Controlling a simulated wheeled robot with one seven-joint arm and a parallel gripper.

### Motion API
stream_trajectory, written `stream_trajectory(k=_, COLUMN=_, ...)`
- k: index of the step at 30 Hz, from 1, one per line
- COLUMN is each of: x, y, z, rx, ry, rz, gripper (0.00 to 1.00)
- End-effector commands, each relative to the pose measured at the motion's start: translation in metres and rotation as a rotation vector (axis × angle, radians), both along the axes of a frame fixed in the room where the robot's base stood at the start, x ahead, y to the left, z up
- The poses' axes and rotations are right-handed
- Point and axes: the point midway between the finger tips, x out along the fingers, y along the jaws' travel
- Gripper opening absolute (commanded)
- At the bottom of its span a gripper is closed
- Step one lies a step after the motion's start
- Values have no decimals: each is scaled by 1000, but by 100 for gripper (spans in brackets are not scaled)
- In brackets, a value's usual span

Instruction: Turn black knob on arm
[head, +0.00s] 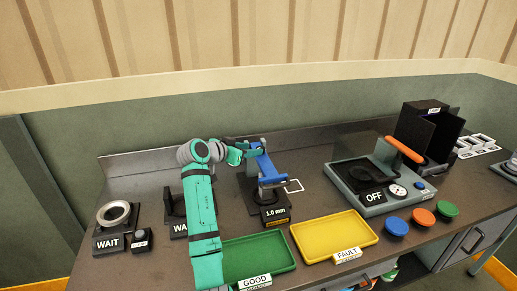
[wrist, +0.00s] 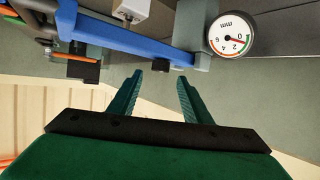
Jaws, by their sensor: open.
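A bench device with a blue arm (head: 267,168) stands left of the middle of the bench in the head view. Its front display (head: 275,214) reads 1.0 mm. In the wrist view the blue arm (wrist: 140,38) crosses the top, with a round mm dial (wrist: 231,34) at its right end. In the head view my gripper is small and partly merges with the device.
A green tray (head: 282,257) marked GOOD and a yellow tray (head: 322,244) marked FAULT lie in front. A grey unit (head: 348,202) with an OFF display and orange handle stands right, near several coloured buttons. A ring fixture (head: 115,212) stands far left.

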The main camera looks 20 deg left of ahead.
Motion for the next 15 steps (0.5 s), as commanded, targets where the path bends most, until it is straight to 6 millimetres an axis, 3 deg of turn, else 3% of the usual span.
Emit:
stream_trajectory(k=9, x=40, y=-22, z=-17, rx=-1, ry=2, rz=-9, gripper=44)
stream_trajectory(k=15, x=48, y=-25, z=-20, rx=-1, ry=0, rz=-8, gripper=44)
